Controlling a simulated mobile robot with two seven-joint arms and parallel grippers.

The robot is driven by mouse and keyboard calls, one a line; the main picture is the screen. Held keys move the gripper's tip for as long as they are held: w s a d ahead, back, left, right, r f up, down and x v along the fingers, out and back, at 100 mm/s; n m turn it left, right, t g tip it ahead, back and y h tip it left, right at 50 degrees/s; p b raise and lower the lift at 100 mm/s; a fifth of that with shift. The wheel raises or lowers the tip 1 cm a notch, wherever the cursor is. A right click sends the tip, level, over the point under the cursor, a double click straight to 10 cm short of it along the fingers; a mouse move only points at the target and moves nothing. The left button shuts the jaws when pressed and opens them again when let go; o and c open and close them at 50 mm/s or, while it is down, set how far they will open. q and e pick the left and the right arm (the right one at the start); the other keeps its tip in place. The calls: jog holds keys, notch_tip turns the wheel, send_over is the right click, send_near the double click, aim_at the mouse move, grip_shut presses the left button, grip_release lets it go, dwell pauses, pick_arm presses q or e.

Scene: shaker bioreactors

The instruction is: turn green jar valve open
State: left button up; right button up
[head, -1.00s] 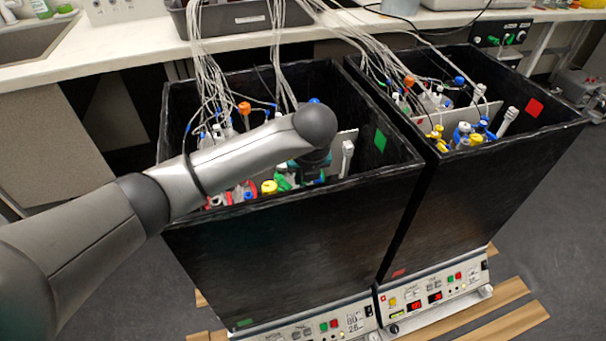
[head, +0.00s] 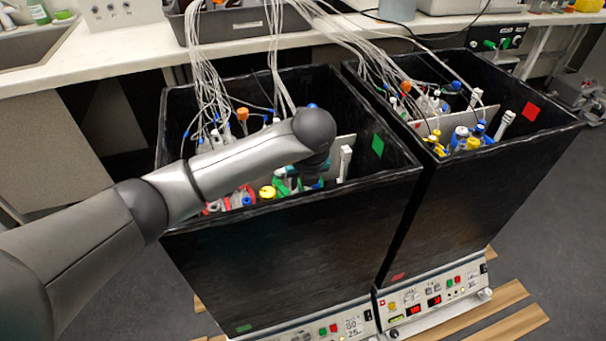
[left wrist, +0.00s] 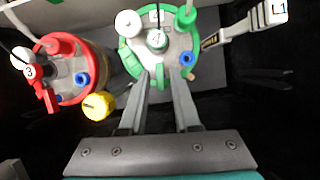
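The green jar, with a green-rimmed lid (left wrist: 130,58), stands at the top middle of the left wrist view. Its lid carries a dark green middle fitting (left wrist: 157,40), a white cap, a blue cap and a green valve-like fitting (left wrist: 188,14). In the head view a bit of the green jar (head: 283,186) shows in the left black box, partly behind my arm. My left gripper (left wrist: 161,74) points at the near edge of the lid. My right gripper is not in view.
A red-lidded jar (left wrist: 66,70) and a yellow cap (left wrist: 98,105) stand left of the green jar. A white labelled clip (left wrist: 262,20) is at the right. The walls of the left black box (head: 290,245) surround the jars; cables (head: 205,70) hang in from above.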

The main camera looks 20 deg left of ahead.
pick_arm(q)
jog(key=shift+s+d+r, duration=0.1)
jog(key=shift+r, duration=0.4)
jog(key=p+v, duration=0.2)
jog(key=v, duration=0.4)
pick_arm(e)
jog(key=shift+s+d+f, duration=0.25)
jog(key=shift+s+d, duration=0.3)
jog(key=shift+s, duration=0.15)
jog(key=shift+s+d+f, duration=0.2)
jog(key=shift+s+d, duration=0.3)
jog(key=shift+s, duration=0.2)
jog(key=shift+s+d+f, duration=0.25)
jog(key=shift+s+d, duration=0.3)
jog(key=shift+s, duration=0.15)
pick_arm(q)
jog(key=shift+s, duration=0.1)
